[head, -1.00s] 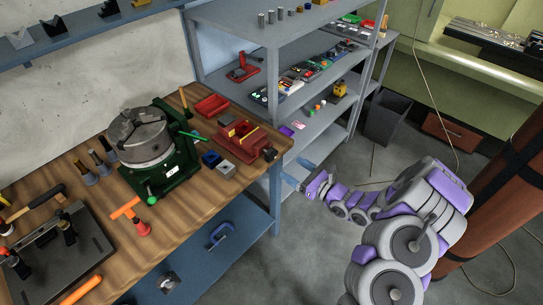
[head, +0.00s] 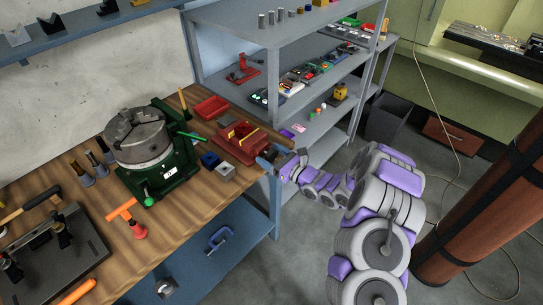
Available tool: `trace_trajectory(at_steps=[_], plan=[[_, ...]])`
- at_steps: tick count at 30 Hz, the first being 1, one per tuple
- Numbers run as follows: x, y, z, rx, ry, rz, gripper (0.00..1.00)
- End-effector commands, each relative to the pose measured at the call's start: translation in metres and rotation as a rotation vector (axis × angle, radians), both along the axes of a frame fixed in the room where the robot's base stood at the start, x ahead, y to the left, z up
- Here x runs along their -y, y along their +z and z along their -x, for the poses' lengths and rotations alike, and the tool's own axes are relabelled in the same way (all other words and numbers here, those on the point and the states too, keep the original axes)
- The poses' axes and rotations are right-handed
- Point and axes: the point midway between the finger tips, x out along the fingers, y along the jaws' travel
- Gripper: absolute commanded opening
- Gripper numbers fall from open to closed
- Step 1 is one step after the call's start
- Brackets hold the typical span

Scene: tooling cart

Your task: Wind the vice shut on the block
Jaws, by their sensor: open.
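The red vice (head: 246,151) sits at the right end of the wooden bench, next to the shelving. A yellowish strip, which looks like the block (head: 247,137), shows between its jaws; whether the jaws touch it is too small to tell. My gripper (head: 270,157) is at the vice's right end, by the dark screw end, with its fingers open. The fingers overlap that end in the picture, and I cannot tell whether they touch it. The vice's handle is hidden or too small to make out.
A green rotary table with a grey chuck (head: 138,138) stands left of the vice. A blue block (head: 210,160) and a grey block (head: 226,170) lie just in front of the vice. A red tray (head: 211,107) is behind. Grey shelving (head: 262,30) rises close on the right.

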Motion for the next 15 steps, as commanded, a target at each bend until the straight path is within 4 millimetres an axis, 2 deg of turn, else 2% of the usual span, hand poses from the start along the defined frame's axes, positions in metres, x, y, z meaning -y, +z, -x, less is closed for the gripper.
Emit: trace_trajectory(at_steps=[2, 15], plan=[[0.0001, 0.0000, 0.0000, 0.000, 0.000, 0.000, 0.77], [0.0005, -0.0001, 0.0000, 0.000, -0.001, 0.000, 0.35]])
